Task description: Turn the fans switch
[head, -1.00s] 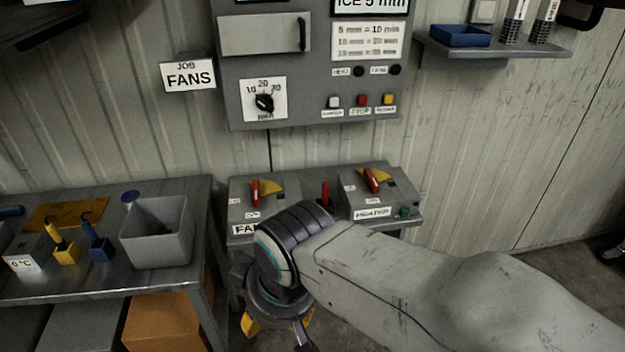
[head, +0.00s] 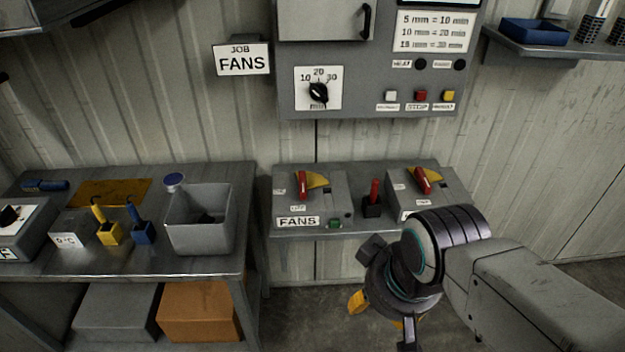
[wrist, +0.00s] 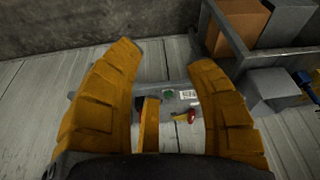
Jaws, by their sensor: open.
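The fans switch is a red handle (head: 302,185) over a yellow plate on a grey box labelled FANS (head: 297,222). It stands on a small shelf below the wall panel, with its handle roughly upright. My gripper (head: 380,312) hangs in front of and below the shelf, right of the FANS box and apart from it. In the wrist view my gripper (wrist: 165,58) has its yellow fingers spread, with nothing held. A red handle (wrist: 187,116) and a green button (wrist: 168,94) show beyond the fingers, partly hidden; I cannot read the label there.
A similar box with a red handle (head: 423,181) stands on the right, partly behind my arm. A short red lever (head: 374,192) stands between the boxes. A metal table (head: 110,268) with a grey bin (head: 197,238) is on the left. A JOB FANS sign (head: 242,60) hangs above.

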